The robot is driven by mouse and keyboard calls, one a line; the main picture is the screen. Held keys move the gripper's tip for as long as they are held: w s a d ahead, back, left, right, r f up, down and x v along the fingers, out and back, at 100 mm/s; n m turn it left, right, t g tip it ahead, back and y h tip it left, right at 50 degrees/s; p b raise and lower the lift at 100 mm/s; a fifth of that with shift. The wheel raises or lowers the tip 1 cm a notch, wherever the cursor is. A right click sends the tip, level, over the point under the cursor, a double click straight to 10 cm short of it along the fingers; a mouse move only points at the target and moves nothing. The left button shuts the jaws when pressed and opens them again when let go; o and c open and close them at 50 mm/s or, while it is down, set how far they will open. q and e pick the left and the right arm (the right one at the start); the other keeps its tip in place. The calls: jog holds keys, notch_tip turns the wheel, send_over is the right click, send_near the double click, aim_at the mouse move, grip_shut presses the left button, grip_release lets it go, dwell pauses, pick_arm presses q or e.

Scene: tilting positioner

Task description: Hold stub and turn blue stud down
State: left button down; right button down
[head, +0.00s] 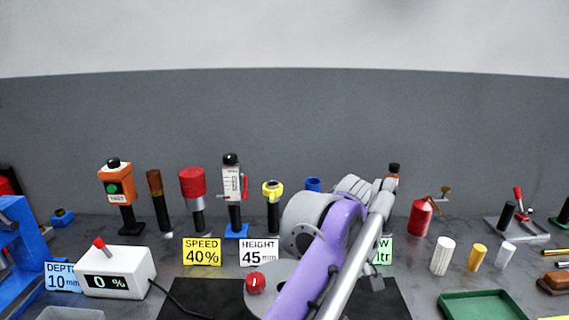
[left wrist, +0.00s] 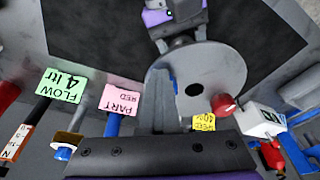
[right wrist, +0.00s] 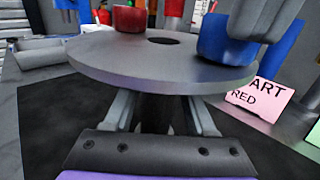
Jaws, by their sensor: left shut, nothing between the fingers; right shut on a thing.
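The round grey disc (head: 285,268) of the positioner is partly behind my arm in the head view. The disc (right wrist: 160,58), with a dark centre hole, carries the red stud (right wrist: 130,18) and the blue stud (right wrist: 227,42) on opposite sides. My right gripper (right wrist: 160,108) is shut on the dark stub (right wrist: 152,112) under the disc. My left gripper (right wrist: 258,25) is shut and empty, its fingers at the blue stud; I cannot tell whether they touch it. In the left wrist view, the fingers of my left gripper (left wrist: 166,78) mostly hide the blue stud.
A pink PART RED card (right wrist: 262,98) stands beside the disc. A white display box (head: 118,272) reads 0 %. Yellow SPEED 40% (head: 202,251) and white HEIGHT 45 (head: 259,252) cards stand behind the dark mat (head: 215,297). A green tray (head: 482,305) lies at right.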

pick_arm(q)
jog(key=shift+s+a, duration=0.2)
jog(key=shift+a, duration=0.6)
jog(key=shift+s, duration=0.15)
jog(key=shift+s, duration=0.25)
jog(key=w+v, duration=0.1)
jog(key=v, duration=0.4)
jog(key=shift+a+r, duration=0.15)
jog(key=shift+r, duration=0.4)
notch_tip(320, 180, down, 6)
jog(key=w+d, duration=0.1)
jog(key=d, duration=0.1)
jog(key=shift+w+d, duration=0.25)
jog(key=shift+w, duration=0.1)
dwell(0.5)
jog(key=shift+w+a, duration=0.2)
jog(key=shift+a, duration=0.05)
dwell(0.7)
